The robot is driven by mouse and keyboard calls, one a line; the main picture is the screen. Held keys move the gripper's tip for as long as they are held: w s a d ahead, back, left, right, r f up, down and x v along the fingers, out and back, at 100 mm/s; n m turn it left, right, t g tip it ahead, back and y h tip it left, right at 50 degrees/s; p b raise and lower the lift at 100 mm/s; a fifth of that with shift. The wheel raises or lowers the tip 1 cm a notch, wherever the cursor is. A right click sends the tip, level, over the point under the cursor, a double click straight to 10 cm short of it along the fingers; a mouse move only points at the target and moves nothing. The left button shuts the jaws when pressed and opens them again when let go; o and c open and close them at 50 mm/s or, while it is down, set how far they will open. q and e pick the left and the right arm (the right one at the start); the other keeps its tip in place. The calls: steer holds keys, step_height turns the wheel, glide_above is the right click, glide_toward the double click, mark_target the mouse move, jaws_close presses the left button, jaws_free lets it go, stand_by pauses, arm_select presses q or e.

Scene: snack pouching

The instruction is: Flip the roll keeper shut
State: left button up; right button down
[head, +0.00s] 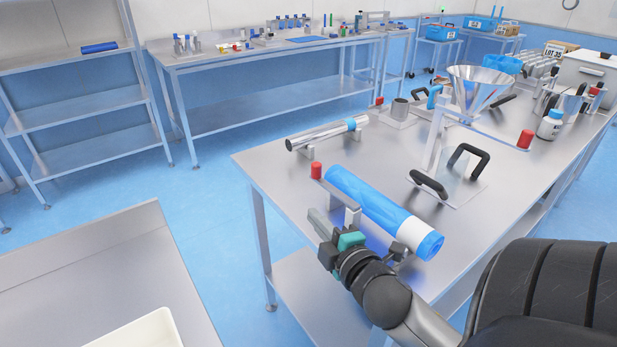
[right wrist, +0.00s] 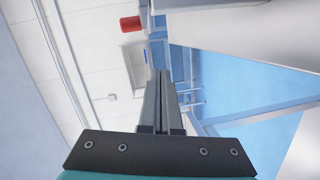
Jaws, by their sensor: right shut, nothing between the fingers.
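A blue roll (head: 375,205) with a white band lies on a stand near the front edge of the steel table. A keeper with a red knob (head: 316,170) and a grey bar is at the roll's far-left end. The bar runs along the near side of the roll; how it is latched is hard to see. My right gripper (head: 318,220) is shut and empty, just in front of the table edge, below the red knob and apart from it. In the right wrist view the shut fingers (right wrist: 159,80) point up, with the red knob (right wrist: 130,23) above and left. My left gripper is not in view.
A silver roll (head: 320,135) lies on another stand farther back on the steel table (head: 270,165). Open floor (head: 205,225) lies left of the table.

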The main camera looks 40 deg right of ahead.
mark_target(311, 175)
steer(key=shift+w+d+r+n+t+y, duration=0.1)
steer(key=shift+w+r+n+t+y, duration=0.1)
steer(key=shift+r+n+t, duration=0.45)
steer(key=shift+w+d+r+n+t+y, duration=0.15)
steer(key=shift+r+n+t+y, duration=0.1)
steer(key=shift+r+n, duration=0.75)
steer(key=shift+w, duration=0.1)
steer(key=w+d, duration=0.1)
steer(key=w, duration=0.1)
steer(key=w+d+b, duration=0.1)
steer(key=w+d, duration=0.1)
steer(key=w, duration=0.1)
steer(key=w+d, duration=0.2)
steer(key=shift+w+d, duration=0.15)
steer(key=shift+w, duration=0.1)
steer(key=shift+d, duration=0.1)
